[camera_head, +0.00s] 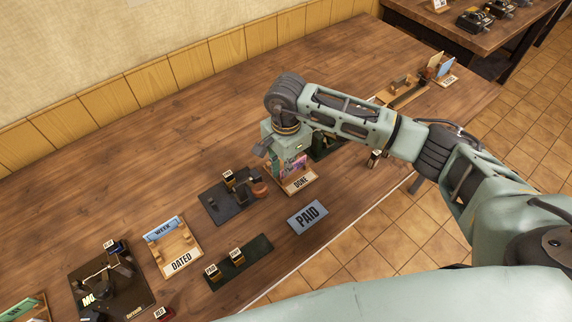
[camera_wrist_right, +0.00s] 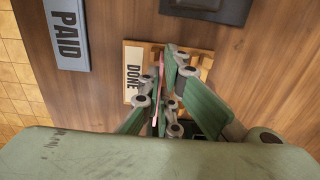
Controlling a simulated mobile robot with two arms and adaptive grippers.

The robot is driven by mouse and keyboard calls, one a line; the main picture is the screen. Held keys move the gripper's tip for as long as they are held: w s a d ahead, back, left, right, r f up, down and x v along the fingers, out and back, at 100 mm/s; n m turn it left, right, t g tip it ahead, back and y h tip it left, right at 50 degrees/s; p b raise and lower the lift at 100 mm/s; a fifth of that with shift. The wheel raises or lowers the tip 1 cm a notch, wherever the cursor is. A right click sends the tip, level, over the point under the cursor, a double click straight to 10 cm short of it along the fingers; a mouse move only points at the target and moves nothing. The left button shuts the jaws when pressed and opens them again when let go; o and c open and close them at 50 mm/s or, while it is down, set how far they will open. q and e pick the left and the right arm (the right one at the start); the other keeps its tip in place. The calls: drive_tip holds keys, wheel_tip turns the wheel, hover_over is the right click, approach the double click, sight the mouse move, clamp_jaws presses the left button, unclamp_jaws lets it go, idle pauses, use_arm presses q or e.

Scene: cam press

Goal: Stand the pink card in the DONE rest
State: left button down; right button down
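The pink card (camera_head: 291,165) is upright, partly hidden by my right gripper (camera_head: 286,152), at the DONE rest. In the right wrist view the card (camera_wrist_right: 160,78) shows edge-on as a thin pink strip between the fingers of my right gripper (camera_wrist_right: 160,88), which look closed on it. The DONE rest (camera_head: 299,187) is a light wooden stand with a DONE label; in the wrist view its label plate (camera_wrist_right: 133,66) lies left of the card. Whether the card's lower edge touches the rest is hidden. My left gripper is not in view.
A blue PAID plate (camera_head: 308,216) lies in front of the DONE rest. A dark stamp tray (camera_head: 231,203) is to its left, then a DATED rest (camera_head: 179,255) with a blue card. A green mat (camera_head: 238,266) holds small labelled blocks. The table's back is clear.

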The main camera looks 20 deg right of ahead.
drive_tip(key=shift+f+b, duration=0.2)
drive_tip(key=shift+b, duration=0.2)
idle(0.4)
drive_tip(key=c, duration=1.9)
unclamp_jaws()
drive_tip(key=shift+o, duration=0.4)
drive_tip(key=o, duration=0.5)
drive_tip(key=shift+r, duration=0.15)
drive_tip(key=shift+r+p, duration=1.6)
drive_tip(key=shift+r, duration=1.8)
drive_tip(key=shift+s+f, duration=0.1)
drive_tip(key=shift+f, duration=0.05)
